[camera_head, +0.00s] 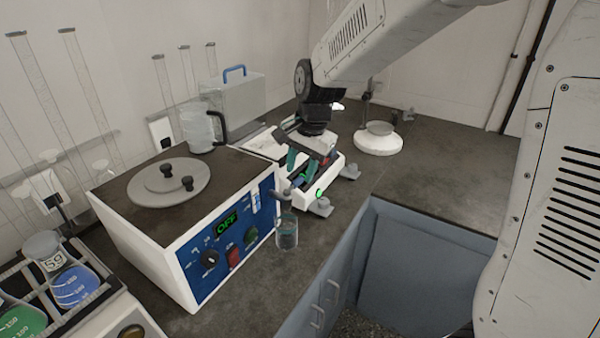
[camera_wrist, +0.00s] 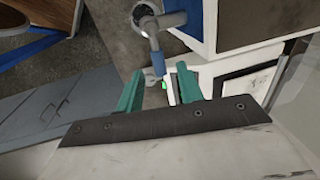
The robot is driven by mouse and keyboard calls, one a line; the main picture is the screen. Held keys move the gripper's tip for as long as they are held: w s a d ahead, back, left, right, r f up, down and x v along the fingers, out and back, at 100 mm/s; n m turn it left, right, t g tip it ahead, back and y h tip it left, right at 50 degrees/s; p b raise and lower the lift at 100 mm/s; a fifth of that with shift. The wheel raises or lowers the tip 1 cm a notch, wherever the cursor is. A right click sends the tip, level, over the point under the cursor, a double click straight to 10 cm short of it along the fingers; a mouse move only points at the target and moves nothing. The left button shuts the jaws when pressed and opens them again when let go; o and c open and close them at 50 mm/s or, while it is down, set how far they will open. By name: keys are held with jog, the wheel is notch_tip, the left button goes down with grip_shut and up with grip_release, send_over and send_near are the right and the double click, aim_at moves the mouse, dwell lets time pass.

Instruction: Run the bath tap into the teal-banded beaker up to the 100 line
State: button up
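The bath (camera_head: 168,240) is a white box with a blue front panel (camera_head: 235,240) and a display reading OFF. Its grey tap (camera_head: 284,195) sticks out at the panel's right end. A clear beaker with a dark teal tint (camera_head: 287,236) stands below the tap on the bench; its marks and water level are too small to read. In the wrist view the tap (camera_wrist: 154,45) lies just beyond my fingertips, with part of the beaker rim (camera_wrist: 140,14) behind it. My gripper (camera_head: 308,165) has teal fingers, spread apart and empty in the wrist view (camera_wrist: 159,74), and is close to the tap.
A white device with a green light (camera_head: 318,195) stands under my gripper, right of the bath. A jug (camera_head: 200,128) stands on the bath's back edge. Flasks (camera_head: 72,285) stand in a rack at lower left.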

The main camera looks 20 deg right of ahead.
jog(key=r, duration=0.5)
jog(key=shift+s+d+r, duration=0.3)
jog(key=shift+s+d, duration=0.05)
jog(key=shift+s, duration=0.05)
jog(key=s+d+n, duration=0.2)
jog(key=s+n, duration=0.1)
jog(key=s, duration=0.6)
jog(key=s+d+r+n+h, duration=0.1)
jog(key=s+d+n, duration=0.2)
jog(key=s, duration=0.6)
jog(key=s+d+r+n, duration=0.1)
jog(key=s+d+n, duration=0.1)
jog(key=s, duration=0.8)
jog(key=shift+d+r+n, duration=0.15)
jog(key=shift+d+n, duration=0.2)
jog(key=shift+n, duration=0.55)
jog(key=shift+s, duration=0.1)
